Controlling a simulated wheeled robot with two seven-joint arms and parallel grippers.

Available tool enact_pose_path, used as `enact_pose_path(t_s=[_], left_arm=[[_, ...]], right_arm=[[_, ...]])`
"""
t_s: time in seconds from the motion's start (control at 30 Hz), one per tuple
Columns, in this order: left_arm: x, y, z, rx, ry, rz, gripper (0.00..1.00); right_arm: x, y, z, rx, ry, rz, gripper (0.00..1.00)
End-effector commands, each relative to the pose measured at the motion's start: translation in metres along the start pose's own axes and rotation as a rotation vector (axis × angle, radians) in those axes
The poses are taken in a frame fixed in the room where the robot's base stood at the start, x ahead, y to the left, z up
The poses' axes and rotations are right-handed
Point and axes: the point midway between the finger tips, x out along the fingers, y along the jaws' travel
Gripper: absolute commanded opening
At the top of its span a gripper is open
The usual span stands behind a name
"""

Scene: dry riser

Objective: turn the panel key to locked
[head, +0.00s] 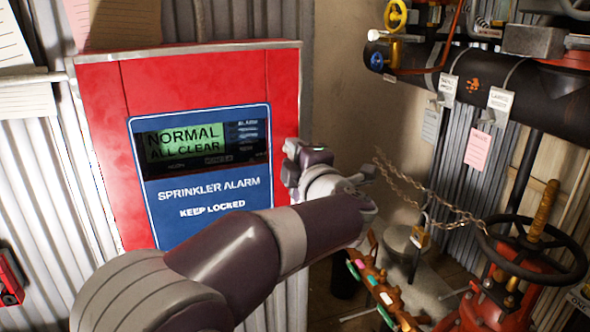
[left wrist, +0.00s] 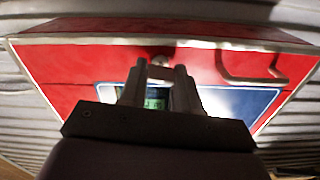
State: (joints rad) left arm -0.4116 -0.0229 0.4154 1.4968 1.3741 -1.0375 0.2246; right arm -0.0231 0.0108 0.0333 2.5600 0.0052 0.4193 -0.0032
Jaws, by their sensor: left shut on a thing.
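The red alarm panel (head: 95,110) fills the left half of the head view. Its blue plate (head: 165,215) reads SPRINKLER ALARM, KEEP LOCKED, and its screen (head: 185,142) reads NORMAL ALL CLEAR. My left gripper (head: 292,165) is at the panel's right side, with its fingers largely hidden by the hand and arm. In the left wrist view, the fingers (left wrist: 160,75) are shut on a small pale piece, apparently the panel key (left wrist: 160,61), against the red face. The key's turn position cannot be told. My right gripper is not in view.
A bent handle (left wrist: 250,78) stands out from the panel in the left wrist view. Right of the panel are a dark pipe (head: 455,95) with tags, a chain (head: 425,200) with a padlock (head: 420,237), and a black handwheel (head: 570,275) on a red valve.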

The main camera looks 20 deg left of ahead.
Motion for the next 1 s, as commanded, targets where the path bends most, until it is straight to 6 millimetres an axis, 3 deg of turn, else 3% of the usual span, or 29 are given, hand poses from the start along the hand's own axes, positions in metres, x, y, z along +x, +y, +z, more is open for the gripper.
enact_pose_path(t_s=[0.3,0.9,0.93,1.0], left_arm=[[0.0,-0.002,0.0,-0.131,0.0,-0.001,0.01],[0.0,-0.001,0.0,-0.164,0.0,-0.001,0.01],[0.0,-0.001,0.0,-0.164,0.0,-0.001,0.38],[0.0,-0.001,0.0,-0.164,0.0,-0.001,0.57]], right_arm=[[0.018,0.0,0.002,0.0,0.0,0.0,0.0],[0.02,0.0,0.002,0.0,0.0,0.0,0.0],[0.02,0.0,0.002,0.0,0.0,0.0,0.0],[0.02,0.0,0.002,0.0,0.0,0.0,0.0]])
